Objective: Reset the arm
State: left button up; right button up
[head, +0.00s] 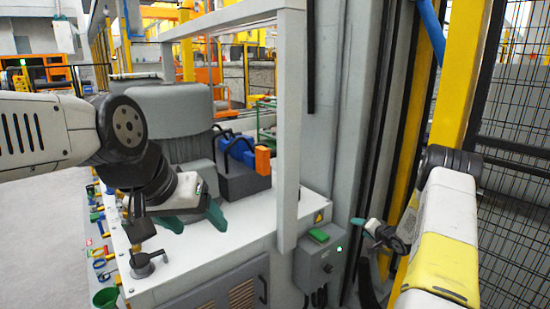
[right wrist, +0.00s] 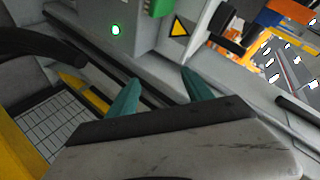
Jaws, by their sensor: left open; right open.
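My left gripper (head: 195,220) has teal fingertips and is spread open, empty, low over the white top of the machine cabinet (head: 245,225) in the head view. My left arm comes in from the left edge. My right gripper (head: 366,228) is beside the grey control box at the right, with its arm coming in from the right edge. In the right wrist view its teal fingers (right wrist: 160,92) stand apart with nothing between them.
The control box (head: 318,262) has a green button (head: 318,236) and a lit green lamp. A dark tote (head: 243,180) with blue and orange items stands behind my left gripper. A grey upright post (head: 289,130), yellow column (head: 452,80) and mesh fence (head: 512,200) bound the space.

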notch_tip(320, 180, up, 16)
jog(key=a+n+h, duration=0.1)
jog(key=h, duration=0.2)
jog(key=s+a+r+n+g+h, duration=0.15)
jog(key=s+a+r, duration=0.35)
jog(key=s+r, duration=0.7)
jog(key=s+a+r+n+g+y, duration=0.1)
jog(key=s+a, duration=0.3)
jog(key=s, duration=0.6)
jog(key=s+a+r+n+g+y, duration=0.1)
jog(key=s+a, duration=0.4)
jog(key=s, duration=0.6)
jog(key=s+a+r+n+g+y, duration=0.1)
jog(key=s+a+r+n+g, duration=0.1)
jog(key=s, duration=0.9)
jog(key=a+r+n, duration=0.1)
jog(key=a+r, duration=0.1)
jog(key=a, duration=0.1)
jog(key=shift+g, duration=0.35)
jog(key=shift+a+r, duration=0.1)
